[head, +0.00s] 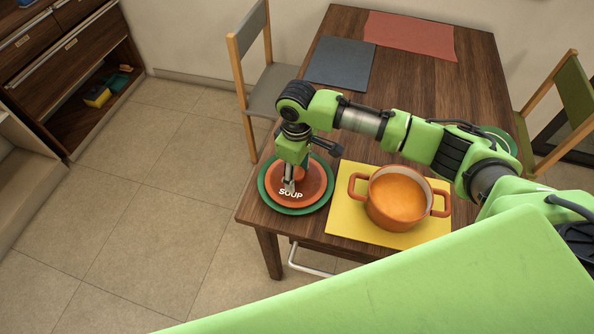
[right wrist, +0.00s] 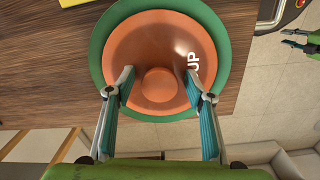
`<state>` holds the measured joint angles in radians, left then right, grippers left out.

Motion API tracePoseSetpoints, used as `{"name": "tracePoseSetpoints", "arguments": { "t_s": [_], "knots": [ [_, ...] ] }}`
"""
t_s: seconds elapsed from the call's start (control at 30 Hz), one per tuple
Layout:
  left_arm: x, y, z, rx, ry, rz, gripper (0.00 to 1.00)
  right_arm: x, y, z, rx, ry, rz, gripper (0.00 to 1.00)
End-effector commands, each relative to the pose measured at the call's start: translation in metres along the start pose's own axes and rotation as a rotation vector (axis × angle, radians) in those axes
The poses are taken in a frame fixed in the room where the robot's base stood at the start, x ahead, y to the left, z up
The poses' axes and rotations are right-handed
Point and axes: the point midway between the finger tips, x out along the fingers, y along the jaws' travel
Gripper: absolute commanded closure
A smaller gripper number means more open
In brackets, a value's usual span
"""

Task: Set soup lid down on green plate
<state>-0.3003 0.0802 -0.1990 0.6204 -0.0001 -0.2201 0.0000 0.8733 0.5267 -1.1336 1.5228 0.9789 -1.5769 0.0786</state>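The orange soup lid (head: 314,183), marked "SOUP", lies on the green plate (head: 288,210) at the table's front left corner. The plate's rim shows all around the lid in the right wrist view (right wrist: 101,50). My right gripper (head: 289,187) points down over the lid. In the right wrist view its fingers (right wrist: 159,80) stand apart on either side of the lid's round knob (right wrist: 158,85), with a gap on each side. What seems to be my left gripper (right wrist: 291,38) shows small at the upper right there, its fingers apart and empty.
The open orange pot (head: 397,199) of soup stands on a yellow mat (head: 345,226) right of the plate. A grey mat (head: 340,63) and a red mat (head: 411,35) lie farther back. A chair (head: 266,90) stands at the table's left side.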

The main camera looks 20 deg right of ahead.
Motion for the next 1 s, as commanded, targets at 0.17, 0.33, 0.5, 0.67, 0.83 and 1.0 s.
{"name": "tracePoseSetpoints", "arguments": {
  "t_s": [0.17,0.33,0.5,0.67,0.83,1.0],
  "knots": [
    [0.0,0.001,0.0,0.0,0.0,0.002,0.73,0.0,0.0,0.0,0.0,0.0,0.0,0.52],
    [0.002,0.002,0.0,0.001,0.001,0.002,0.73,-0.005,0.001,-0.001,-0.001,0.002,0.001,0.52],
    [0.004,0.002,0.0,0.001,0.001,0.002,0.73,-0.031,0.001,-0.001,0.0,0.004,0.002,0.52],
    [0.008,0.002,0.0,0.001,0.0,0.002,0.73,-0.067,0.001,-0.002,-0.001,0.005,0.002,0.52],
    [0.011,0.002,0.0,0.001,0.001,0.002,0.73,-0.1,0.001,-0.001,0.0,0.004,0.001,0.52],
    [0.012,0.002,0.001,0.001,0.0,0.002,0.73,-0.12,0.0,-0.001,0.0,0.002,0.0,0.52]
  ]
}}
